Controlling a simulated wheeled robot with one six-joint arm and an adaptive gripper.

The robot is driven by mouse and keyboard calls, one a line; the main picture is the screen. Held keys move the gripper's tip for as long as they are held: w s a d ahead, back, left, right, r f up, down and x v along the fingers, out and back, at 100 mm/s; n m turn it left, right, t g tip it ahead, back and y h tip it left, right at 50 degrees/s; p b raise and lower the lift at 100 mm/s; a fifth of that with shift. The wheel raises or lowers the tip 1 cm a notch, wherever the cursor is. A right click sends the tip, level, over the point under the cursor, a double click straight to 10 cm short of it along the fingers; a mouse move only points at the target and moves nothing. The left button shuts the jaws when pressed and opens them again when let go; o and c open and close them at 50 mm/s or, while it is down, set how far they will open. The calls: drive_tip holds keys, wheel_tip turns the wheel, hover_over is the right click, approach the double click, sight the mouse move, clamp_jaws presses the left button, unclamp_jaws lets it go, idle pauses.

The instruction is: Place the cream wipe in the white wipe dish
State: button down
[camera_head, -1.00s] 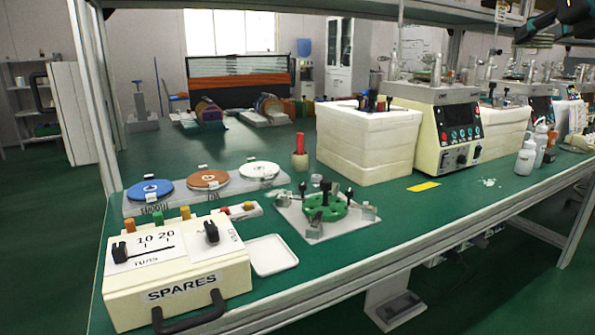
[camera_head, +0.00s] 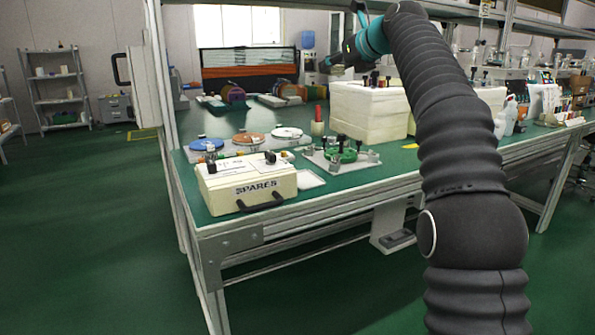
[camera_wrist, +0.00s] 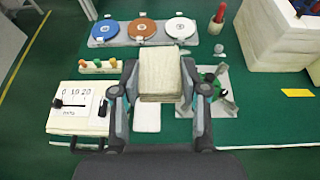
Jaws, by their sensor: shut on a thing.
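My gripper (camera_wrist: 160,90) is shut on the cream wipe (camera_wrist: 160,68), a thick folded cream block held between the two fingers in the wrist view. The white wipe dish (camera_wrist: 148,121) is a shallow white tray on the green bench, beneath and partly hidden by the wipe in that view. In the head view the dish (camera_head: 312,180) lies right of the SPARES box. There my gripper (camera_head: 334,63) is small and high above the bench, and the wipe cannot be made out clearly.
The cream SPARES box (camera_head: 247,186) stands left of the dish. A green fixture on a plate (camera_head: 342,157) is to its right. Blue, brown and white discs sit on a rack (camera_wrist: 105,40) behind.

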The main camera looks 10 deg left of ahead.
drive_tip(key=w+f+b, duration=0.1)
drive_tip(key=w+f, duration=0.4)
drive_tip(key=f, duration=0.4)
drive_tip(key=w+f+b, duration=0.1)
drive_tip(key=w+f, duration=0.4)
drive_tip(key=f, duration=0.4)
drive_tip(key=b, duration=0.6)
hover_over(307, 182)
wheel_tip(307, 182, down, 7)
drive_tip(key=shift+f+b, duration=1.1)
drive_tip(key=shift+f, duration=0.85)
drive_tip(key=shift+f, duration=0.2)
drive_tip(key=c, duration=0.6)
unclamp_jaws()
drive_tip(key=shift+r, duration=0.15)
